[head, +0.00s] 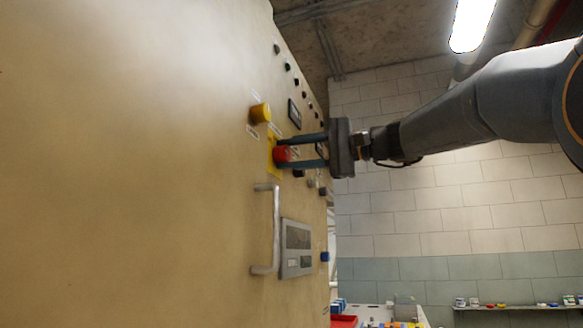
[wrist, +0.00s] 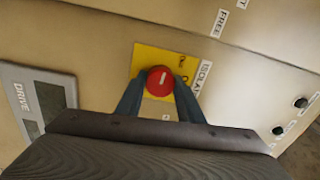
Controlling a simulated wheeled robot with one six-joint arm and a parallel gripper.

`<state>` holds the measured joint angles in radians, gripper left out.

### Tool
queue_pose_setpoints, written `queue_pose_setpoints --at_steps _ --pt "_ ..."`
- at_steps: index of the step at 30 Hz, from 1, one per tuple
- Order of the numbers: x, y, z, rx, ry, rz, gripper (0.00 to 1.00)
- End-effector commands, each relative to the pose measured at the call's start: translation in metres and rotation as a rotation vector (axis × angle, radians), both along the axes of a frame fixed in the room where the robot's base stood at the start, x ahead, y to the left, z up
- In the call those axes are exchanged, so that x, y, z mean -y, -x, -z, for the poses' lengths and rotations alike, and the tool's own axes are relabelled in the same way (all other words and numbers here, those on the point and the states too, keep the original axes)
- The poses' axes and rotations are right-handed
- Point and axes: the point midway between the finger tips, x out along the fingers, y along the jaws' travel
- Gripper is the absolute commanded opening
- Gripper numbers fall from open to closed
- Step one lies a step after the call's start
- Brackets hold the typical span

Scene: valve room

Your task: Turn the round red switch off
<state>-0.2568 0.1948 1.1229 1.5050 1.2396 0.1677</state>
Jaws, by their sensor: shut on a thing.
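The round red switch (head: 282,154) sits on a yellow plate on the tan cabinet front. In the wrist view the red switch (wrist: 160,81) shows a white line on its face, roughly upright in the picture. Its yellow plate (wrist: 143,57) has small lettering too small to read surely, next to an "ISOLATE" label. My gripper (head: 286,152) reaches in from the right, its two fingers above and below the switch. In the wrist view the fingers of my gripper (wrist: 159,90) stand on both sides of the switch, shut on it.
Below are a metal handle (head: 275,228) and a grey display panel (head: 297,248). Small black knobs line the cabinet (head: 190,150). A block wall (head: 450,210) and a low shelf (head: 515,307) stand behind.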

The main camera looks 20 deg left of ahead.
Motion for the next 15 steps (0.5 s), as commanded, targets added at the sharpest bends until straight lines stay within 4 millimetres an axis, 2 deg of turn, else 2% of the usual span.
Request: queue_pose_setpoints --at_steps 15 --pt "-0.0001 -0.0001 0.0009 0.081 0.008 -0.001 0.12"
